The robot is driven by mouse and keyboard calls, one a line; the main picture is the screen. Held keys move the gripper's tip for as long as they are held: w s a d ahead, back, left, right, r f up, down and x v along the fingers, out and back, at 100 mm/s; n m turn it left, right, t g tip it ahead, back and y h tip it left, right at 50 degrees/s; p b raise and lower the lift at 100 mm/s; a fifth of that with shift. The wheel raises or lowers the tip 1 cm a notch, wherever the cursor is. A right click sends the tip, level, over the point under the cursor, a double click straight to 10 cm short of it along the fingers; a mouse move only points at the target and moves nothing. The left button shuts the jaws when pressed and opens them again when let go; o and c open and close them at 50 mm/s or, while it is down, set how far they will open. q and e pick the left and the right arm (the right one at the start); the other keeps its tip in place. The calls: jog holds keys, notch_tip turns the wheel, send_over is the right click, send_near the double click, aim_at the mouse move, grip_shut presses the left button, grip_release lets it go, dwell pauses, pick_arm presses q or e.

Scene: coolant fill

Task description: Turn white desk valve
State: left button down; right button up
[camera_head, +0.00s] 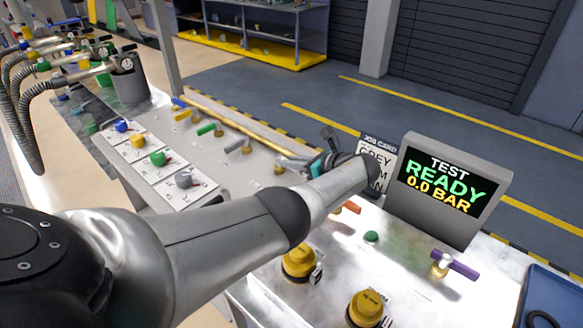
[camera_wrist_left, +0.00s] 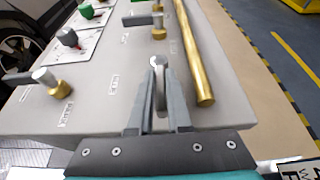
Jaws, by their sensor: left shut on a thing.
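My left gripper (camera_wrist_left: 157,70) is shut on a pale, white-looking valve handle (camera_wrist_left: 160,88), which shows as a narrow strip between the fingers. In the head view the left gripper (camera_head: 290,162) reaches leftward over the desk, at the near end of the valve row beside the brass pipe. A brass valve base (camera_head: 279,169) shows just below the fingertips. Most of the held valve is hidden by the fingers, so its angle is hard to tell. My right gripper is in neither view.
The brass pipe (camera_wrist_left: 193,55) runs close on the right. The test screen (camera_head: 443,190) and job card (camera_head: 376,160) stand near my left wrist.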

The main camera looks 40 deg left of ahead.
pick_arm(q)
jog(key=shift+a+r, duration=0.1)
dwell(0.3)
jog(key=c, duration=0.9)
grip_release()
jog(key=shift+o, duration=0.2)
jog(key=w+p+v, duration=0.1)
jog(key=p+v, duration=0.2)
jog(key=v, duration=1.2)
jog(key=shift+s, duration=0.35)
